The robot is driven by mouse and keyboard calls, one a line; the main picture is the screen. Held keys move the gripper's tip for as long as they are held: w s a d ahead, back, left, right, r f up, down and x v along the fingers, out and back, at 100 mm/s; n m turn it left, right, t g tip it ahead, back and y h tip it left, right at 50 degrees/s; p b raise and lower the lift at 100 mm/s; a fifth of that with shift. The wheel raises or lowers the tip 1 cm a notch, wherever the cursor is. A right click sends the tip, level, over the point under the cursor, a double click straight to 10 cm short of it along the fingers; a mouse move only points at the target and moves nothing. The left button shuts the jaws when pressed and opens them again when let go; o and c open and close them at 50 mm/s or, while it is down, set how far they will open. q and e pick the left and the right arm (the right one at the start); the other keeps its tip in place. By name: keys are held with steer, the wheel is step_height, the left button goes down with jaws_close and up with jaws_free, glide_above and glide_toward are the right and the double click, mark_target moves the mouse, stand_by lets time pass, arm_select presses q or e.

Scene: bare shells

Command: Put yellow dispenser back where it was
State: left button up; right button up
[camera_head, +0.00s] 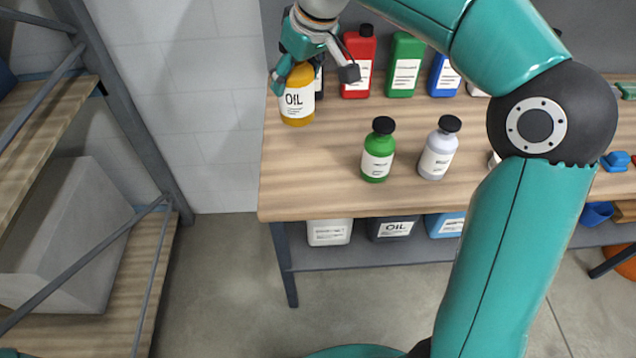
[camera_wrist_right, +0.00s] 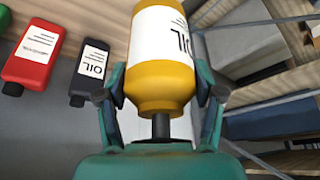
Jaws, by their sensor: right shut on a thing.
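The yellow dispenser (camera_head: 297,101), with a white OIL label, is at the left end of the wooden workbench top (camera_head: 310,180). It looks roughly upright, and its base is at or just above the wood; I cannot tell if it touches. My right gripper (camera_head: 303,66) comes down from above and is shut on it. In the right wrist view the dispenser (camera_wrist_right: 160,85) sits between the two fingers, with its dark neck toward the palm. Its top is hidden by the gripper in the head view. My left gripper is not in view.
Red (camera_head: 357,65), green (camera_head: 403,68) and blue (camera_head: 442,78) bottles stand at the back. A black OIL bottle (camera_wrist_right: 91,72) is close beside the dispenser. A small green bottle (camera_head: 377,152) and a white bottle (camera_head: 438,150) stand nearer the front. The front left benchtop is clear.

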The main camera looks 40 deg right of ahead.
mark_target(312, 72)
steer(key=s+d+r, duration=0.1)
steer(key=s+d+r+n, duration=0.1)
steer(key=shift+r, duration=0.3)
steer(key=shift+s+f+y+b, duration=0.15)
steer(key=shift+s+y+b, duration=0.15)
steer(key=shift+b, duration=0.15)
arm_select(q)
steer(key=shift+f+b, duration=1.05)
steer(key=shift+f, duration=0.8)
arm_select(e)
steer(key=shift+f, duration=9.45)
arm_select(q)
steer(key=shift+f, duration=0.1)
arm_select(e)
steer(key=shift+f, duration=0.1)
steer(key=o, duration=1.7)
